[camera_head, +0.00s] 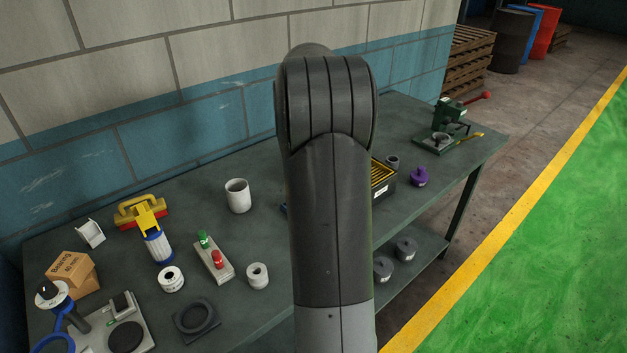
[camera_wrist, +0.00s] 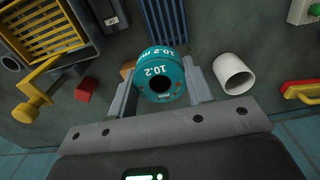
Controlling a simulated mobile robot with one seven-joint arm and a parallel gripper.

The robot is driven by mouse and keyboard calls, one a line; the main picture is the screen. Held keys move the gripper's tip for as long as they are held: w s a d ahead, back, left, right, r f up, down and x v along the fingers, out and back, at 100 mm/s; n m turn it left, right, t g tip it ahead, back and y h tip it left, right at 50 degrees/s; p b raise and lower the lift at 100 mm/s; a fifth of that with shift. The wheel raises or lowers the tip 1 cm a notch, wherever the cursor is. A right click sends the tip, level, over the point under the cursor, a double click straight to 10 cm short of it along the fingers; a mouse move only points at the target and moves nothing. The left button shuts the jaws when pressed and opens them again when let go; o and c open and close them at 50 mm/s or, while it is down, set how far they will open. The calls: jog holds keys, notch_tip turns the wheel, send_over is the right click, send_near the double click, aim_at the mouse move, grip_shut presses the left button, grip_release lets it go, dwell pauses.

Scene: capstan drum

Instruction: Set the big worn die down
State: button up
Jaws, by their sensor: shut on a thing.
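A teal round die (camera_wrist: 160,75) with a dark centre hole shows in the wrist view, marked "10.2 mm" on its face and rim. My gripper (camera_wrist: 160,82) is shut on it, with one grey finger on each side. The bench top (camera_wrist: 215,35) lies behind the die; I cannot tell how high the die is above it. A small tan thing (camera_wrist: 127,68) shows partly behind the left finger. In the head view my own arm hides the gripper and the die.
A white cup (camera_wrist: 233,73) stands close right of my gripper. A blue slotted rack (camera_wrist: 165,18) lies beyond the die. A red block (camera_wrist: 87,90) and a yellow-barred tray (camera_wrist: 40,30) are left. A green press (camera_head: 447,125) stands at the bench's far right.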

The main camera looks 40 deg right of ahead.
notch_tip(320, 180, down, 5)
send_over(269, 202)
notch_tip(269, 202, down, 7)
jog(key=shift+f, duration=2)
jog(key=shift+f, duration=0.1)
jog(key=o, duration=1.4)
